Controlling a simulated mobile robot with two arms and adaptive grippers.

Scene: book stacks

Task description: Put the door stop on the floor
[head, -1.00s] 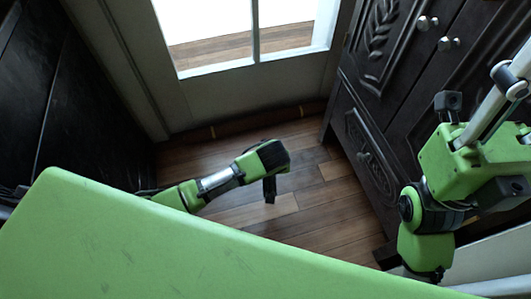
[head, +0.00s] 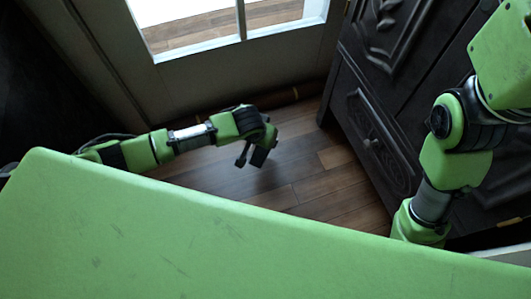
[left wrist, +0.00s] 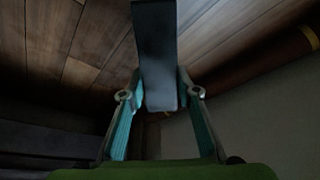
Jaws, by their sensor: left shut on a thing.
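My left gripper (head: 253,156) hangs over the wooden floor (head: 299,196) in front of the glazed door. In the left wrist view my left gripper (left wrist: 156,105) has its two teal-lined fingers on either side of a long dark grey block, the door stop (left wrist: 157,55). The gripper is shut on it, and the block sticks out beyond the fingertips, with floorboards behind it. In the head view the door stop is too dark to tell apart from the fingers. My right arm shows at the right, but its gripper is out of view.
A light door with glass panes (head: 200,66) stands at the back. A dark carved cabinet (head: 375,140) stands to the right of the bare floor. A dark roll-like strip with a yellowish band (left wrist: 309,38) lies along the door's foot. A dark surface fills the left side.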

